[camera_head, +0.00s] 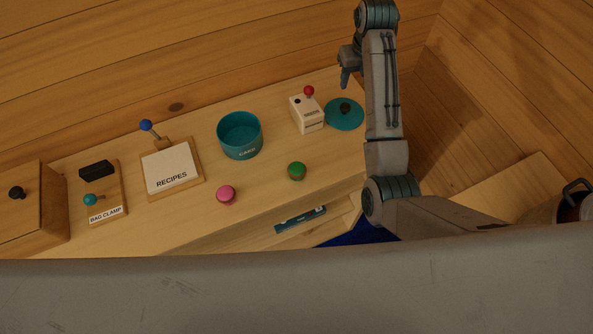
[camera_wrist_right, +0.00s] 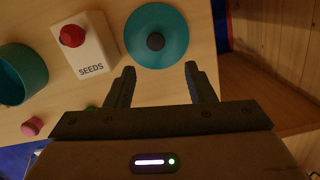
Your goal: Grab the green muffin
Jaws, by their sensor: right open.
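The green muffin (camera_head: 297,171) sits on the wooden counter near its front edge, right of the pink muffin (camera_head: 226,195). My right gripper (camera_head: 346,78) is raised near the back right of the counter, away from the green muffin. In the right wrist view the right gripper (camera_wrist_right: 160,85) is open and empty, its fingers pointing toward the teal lid. A sliver of green (camera_wrist_right: 91,107) shows just behind the gripper body, mostly hidden. The pink muffin (camera_wrist_right: 33,127) shows at the left of that view. My left gripper is not in view.
A teal cake tin (camera_head: 239,137), a white seeds box with a red knob (camera_head: 308,114) and a teal lid (camera_head: 344,115) stand behind the muffins. A recipes board (camera_head: 171,169) and bag clamp board (camera_head: 103,190) lie left. An open drawer (camera_head: 262,233) is below the front edge.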

